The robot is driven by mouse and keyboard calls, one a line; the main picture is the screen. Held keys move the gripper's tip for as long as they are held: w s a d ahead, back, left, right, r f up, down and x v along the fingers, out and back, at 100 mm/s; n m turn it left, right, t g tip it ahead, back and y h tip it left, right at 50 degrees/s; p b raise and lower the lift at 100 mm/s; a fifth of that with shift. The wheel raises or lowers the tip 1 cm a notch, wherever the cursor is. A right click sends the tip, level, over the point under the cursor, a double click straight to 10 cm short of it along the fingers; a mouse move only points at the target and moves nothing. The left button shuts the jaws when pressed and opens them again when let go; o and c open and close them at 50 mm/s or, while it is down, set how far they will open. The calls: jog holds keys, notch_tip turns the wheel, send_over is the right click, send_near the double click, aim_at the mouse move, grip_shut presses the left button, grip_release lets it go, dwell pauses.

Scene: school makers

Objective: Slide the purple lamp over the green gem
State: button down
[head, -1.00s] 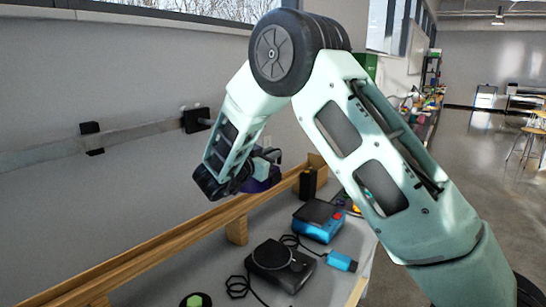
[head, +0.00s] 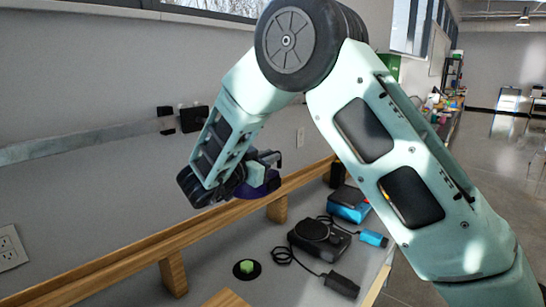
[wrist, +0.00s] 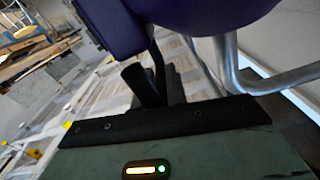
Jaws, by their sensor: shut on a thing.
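The purple lamp (head: 262,192) is held off the table by my gripper (head: 266,168), in front of the wooden rail. Its purple surface also fills the top of the wrist view (wrist: 205,14). My gripper is shut on the lamp; the fingers are small and partly hidden in the head view. The green gem (head: 247,266) sits on a round black base on the grey table, below the lamp in the picture and apart from it. The gem is not seen in the wrist view.
A black device (head: 320,238) with a cable stands right of the gem, with a blue box (head: 348,207) behind it. A blue plug (head: 373,238) and a black block (head: 341,284) lie nearby. A wooden rail (head: 120,272) runs along the wall side.

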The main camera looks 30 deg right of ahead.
jog(key=shift+a+r, duration=0.1)
jog(key=shift+a, duration=0.1)
jog(key=c, duration=1.5)
grip_release()
jog(key=shift+o, duration=0.2)
jog(key=b+v, duration=0.4)
jog(key=v, duration=1.3)
jog(key=shift+a+b, duration=0.2)
jog(key=shift+b, duration=0.2)
